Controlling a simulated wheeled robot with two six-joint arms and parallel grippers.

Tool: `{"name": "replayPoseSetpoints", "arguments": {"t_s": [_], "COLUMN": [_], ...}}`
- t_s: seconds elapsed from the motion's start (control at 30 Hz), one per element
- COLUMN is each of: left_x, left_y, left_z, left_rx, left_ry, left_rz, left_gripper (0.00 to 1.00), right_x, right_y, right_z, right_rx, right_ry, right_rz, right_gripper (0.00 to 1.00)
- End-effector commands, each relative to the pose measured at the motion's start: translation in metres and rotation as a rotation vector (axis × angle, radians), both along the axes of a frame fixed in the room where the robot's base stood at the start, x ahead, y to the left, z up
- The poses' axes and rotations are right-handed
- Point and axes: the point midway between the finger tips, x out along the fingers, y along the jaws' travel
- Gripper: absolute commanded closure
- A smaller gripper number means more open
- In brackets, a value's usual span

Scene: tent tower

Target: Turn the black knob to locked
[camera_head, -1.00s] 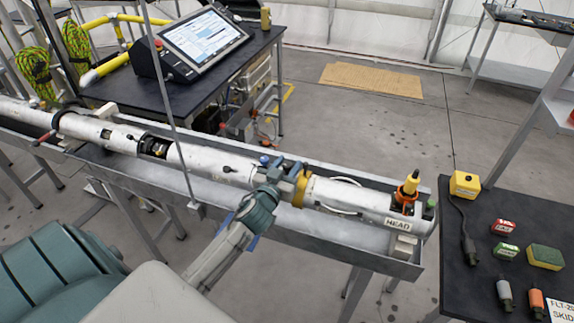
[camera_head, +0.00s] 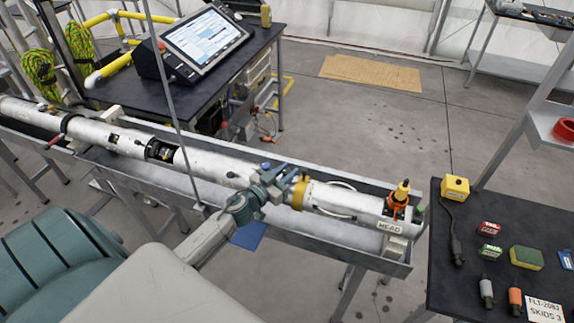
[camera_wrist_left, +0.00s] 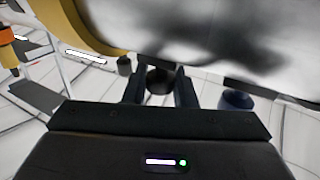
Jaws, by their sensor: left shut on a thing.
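A long silvery tube (camera_head: 225,167) lies in a metal trough, with a gold band (camera_head: 299,193) near its right part. My left gripper (camera_head: 276,178) is at the tube just left of this band. In the left wrist view, a black knob (camera_wrist_left: 160,80) under the tube's pale surface sits between the two dark fingers (camera_wrist_left: 159,92), which are shut on it. The fingers hide part of the knob, and its locked or unlocked mark cannot be read. A smaller dark knob (camera_wrist_left: 124,66) is left of the fingers and a blue knob (camera_wrist_left: 237,100) is right. My right gripper is not in view.
The metal trough (camera_head: 335,248) runs along under the tube. An orange and yellow fitting (camera_head: 400,197) stands at the tube's right end by a "HEAD" label. A dark table (camera_head: 465,285) with small blocks is at right. A monitor (camera_head: 207,42) stands on the back table.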

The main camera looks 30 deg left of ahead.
Motion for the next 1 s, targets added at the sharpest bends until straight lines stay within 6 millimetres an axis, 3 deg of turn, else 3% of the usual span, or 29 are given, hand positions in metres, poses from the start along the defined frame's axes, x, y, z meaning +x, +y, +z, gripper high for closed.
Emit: {"name": "replayPoseSetpoints", "arguments": {"t_s": [0.5, 0.53, 0.6, 1.0], "left_x": [0.0010, 0.0009, 0.0008, 0.0001], "left_y": [0.0001, 0.0001, 0.0002, -0.0003], "left_z": [0.0010, 0.0009, 0.0006, -0.0008], "left_rx": [0.001, 0.001, 0.001, -0.001], "left_ry": [0.003, 0.003, 0.003, 0.004], "left_rz": [-0.072, -0.072, -0.072, -0.067], "left_gripper": [0.99, 0.72, 0.58, 0.57], "right_x": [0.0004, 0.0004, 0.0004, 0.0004], "right_y": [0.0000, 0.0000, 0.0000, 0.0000], "right_z": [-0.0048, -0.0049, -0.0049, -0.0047], "right_rx": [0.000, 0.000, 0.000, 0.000], "right_ry": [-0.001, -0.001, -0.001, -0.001], "right_rz": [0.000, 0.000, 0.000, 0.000], "right_gripper": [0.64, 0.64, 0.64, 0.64]}}
